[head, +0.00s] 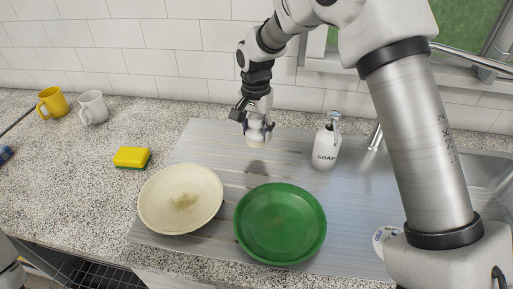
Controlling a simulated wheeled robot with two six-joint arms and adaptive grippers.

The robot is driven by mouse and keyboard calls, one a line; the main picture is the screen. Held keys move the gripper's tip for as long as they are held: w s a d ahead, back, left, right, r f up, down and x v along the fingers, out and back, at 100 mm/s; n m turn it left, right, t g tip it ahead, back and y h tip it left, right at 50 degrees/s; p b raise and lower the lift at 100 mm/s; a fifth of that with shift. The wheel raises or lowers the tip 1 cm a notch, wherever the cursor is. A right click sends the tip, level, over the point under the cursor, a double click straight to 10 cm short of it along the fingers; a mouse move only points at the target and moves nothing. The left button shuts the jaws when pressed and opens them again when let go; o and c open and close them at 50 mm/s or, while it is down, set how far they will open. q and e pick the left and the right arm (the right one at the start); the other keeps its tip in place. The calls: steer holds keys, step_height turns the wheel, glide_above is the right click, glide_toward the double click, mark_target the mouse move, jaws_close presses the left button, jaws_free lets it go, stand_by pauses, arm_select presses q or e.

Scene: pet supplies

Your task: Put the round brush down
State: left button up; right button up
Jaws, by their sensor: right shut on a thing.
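My right gripper (257,121) is shut on the round brush (257,138), a pale, cream-coloured piece showing below the fingers. It holds the brush pointing down above the grey metal drainboard (215,148), toward the back. A dark shadow lies on the board below the brush, and the brush looks clear of the surface. The upper part of the brush is hidden by the fingers. My left gripper is out of view.
A cream plate with a brownish stain (181,199) and a green plate (280,224) lie in front. A soap bottle (326,146) stands right of the brush. A yellow sponge (132,157), yellow mug (53,102) and white mug (93,107) are left. Bare board surrounds the shadow.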

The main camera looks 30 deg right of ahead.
mark_target(256, 116)
step_height(256, 116, down, 5)
steer(key=shift+f, duration=0.1)
steer(key=shift+w+f, duration=0.1)
steer(key=o, duration=1.2)
step_height(256, 116, up, 12)
steer(key=shift+r, duration=0.1)
